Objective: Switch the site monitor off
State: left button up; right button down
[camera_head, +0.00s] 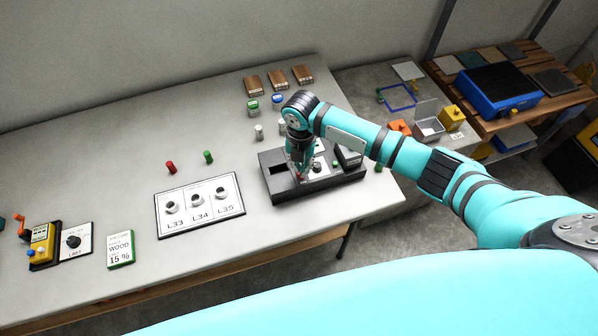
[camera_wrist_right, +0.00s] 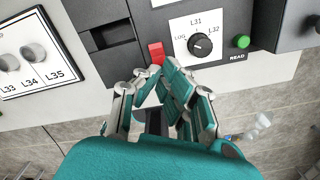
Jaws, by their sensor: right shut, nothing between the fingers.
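A dark box, which I take for the site monitor (camera_head: 283,188), lies on the table's right part. In the wrist view the dark box (camera_wrist_right: 150,22) has a red switch (camera_wrist_right: 156,52), a black dial (camera_wrist_right: 199,44) with labels LOG, L31 and L32, and a green button (camera_wrist_right: 242,41) over the word READ. My right gripper (camera_head: 300,168) is shut and empty, low over the box. In the wrist view its fingertips (camera_wrist_right: 160,72) are close to the red switch's lower end; contact cannot be told. My left gripper is not in view.
A white panel (camera_head: 180,225) with sockets L33, L34 and L35 lies left of the box. A red peg (camera_head: 170,168) and green peg (camera_head: 208,157) stand behind it. A yellow device (camera_head: 42,245) and a WOOD 15 % card (camera_head: 120,250) lie further left.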

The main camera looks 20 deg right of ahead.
jog(key=shift+s+f+b, duration=0.1)
jog(key=shift+f+b, duration=0.75)
jog(key=shift+f, duration=0.4)
dwell(0.7)
jog(key=shift+r+p, duration=0.65)
jog(key=shift+p, duration=0.1)
notch_tip(320, 180, up, 6)
jog(key=p, duration=0.5)
jog(key=shift+f+p, duration=0.1)
jog(key=shift+p, duration=0.2)
jog(key=shift+f, duration=0.1)
